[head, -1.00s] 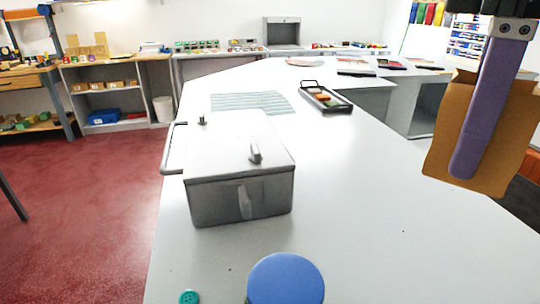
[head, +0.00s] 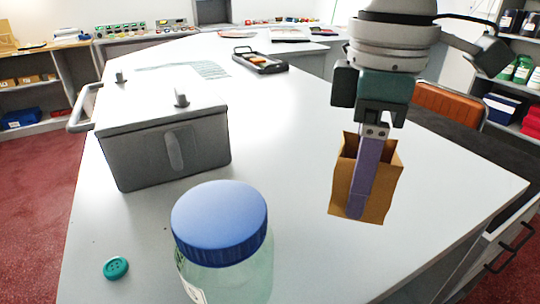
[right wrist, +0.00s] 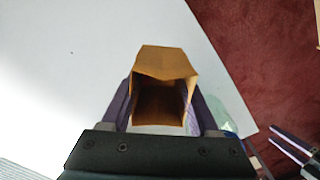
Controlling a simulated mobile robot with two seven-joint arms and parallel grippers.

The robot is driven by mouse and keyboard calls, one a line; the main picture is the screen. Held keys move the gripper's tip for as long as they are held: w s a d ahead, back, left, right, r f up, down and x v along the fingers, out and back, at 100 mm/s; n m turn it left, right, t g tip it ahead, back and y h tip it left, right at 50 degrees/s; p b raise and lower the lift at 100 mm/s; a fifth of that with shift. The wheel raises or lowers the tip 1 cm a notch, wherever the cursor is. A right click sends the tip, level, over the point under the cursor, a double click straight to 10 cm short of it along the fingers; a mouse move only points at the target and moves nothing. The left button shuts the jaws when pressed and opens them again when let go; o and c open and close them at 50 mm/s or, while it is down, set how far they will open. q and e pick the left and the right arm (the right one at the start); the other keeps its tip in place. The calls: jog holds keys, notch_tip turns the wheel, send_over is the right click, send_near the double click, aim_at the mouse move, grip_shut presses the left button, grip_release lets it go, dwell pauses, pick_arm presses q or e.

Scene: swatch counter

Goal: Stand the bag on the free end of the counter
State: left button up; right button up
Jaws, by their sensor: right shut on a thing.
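The brown paper bag (head: 382,190) is upright with its open mouth up, over the bare right part of the white counter (head: 290,150) in the head view. My right gripper (head: 357,205) points down and is shut on the bag, one purple finger along its near side. In the right wrist view I look into the empty bag (right wrist: 165,62) between the two fingers (right wrist: 162,108). I cannot tell whether its bottom touches the counter. My left gripper (right wrist: 275,136) shows at the right of the wrist view, its fingers apart with nothing between them.
A grey lidded box (head: 165,145) stands on the left. A jar with a blue lid (head: 220,215) is at the front, beside a green button (head: 116,268). A black tray (head: 262,62) lies farther back. Counter around the bag is clear; its right edge is near.

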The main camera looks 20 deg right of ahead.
jog(key=shift+f, duration=2.45)
jog(key=shift+f, duration=0.1)
jog(key=o, duration=1.3)
notch_tip(320, 180, up, 12)
jog(key=shift+p, duration=0.4)
